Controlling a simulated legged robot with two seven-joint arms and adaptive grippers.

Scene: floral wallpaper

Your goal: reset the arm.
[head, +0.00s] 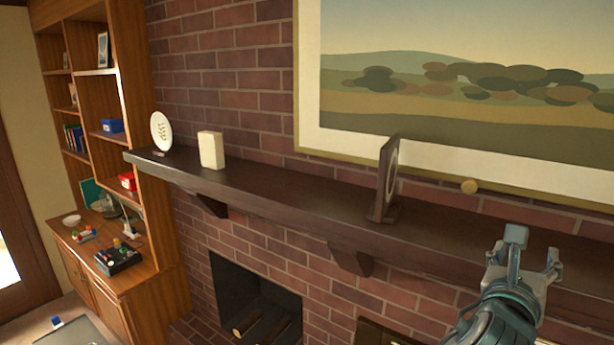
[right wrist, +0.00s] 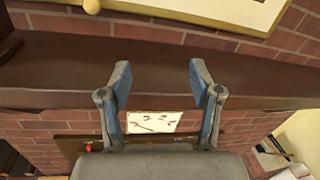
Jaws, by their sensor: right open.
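My right gripper (head: 534,252) is at the lower right of the head view, in front of the right part of the dark wooden mantel shelf (head: 285,205). In the right wrist view its two fingers (right wrist: 160,76) stand apart with nothing between the tips. The bare shelf top (right wrist: 250,70) lies beyond them in that view. The gripper looks empty, and I cannot tell its exact distance from the shelf edge. My left gripper does not show in either view.
The mantel carries a white round plate (head: 161,131), a cream block (head: 211,150) and a dark upright frame (head: 386,180). A brick wall (head: 220,60) with a large landscape picture (head: 460,90) rises behind. A wooden bookcase (head: 135,60) stands left. The shelf near my gripper is clear.

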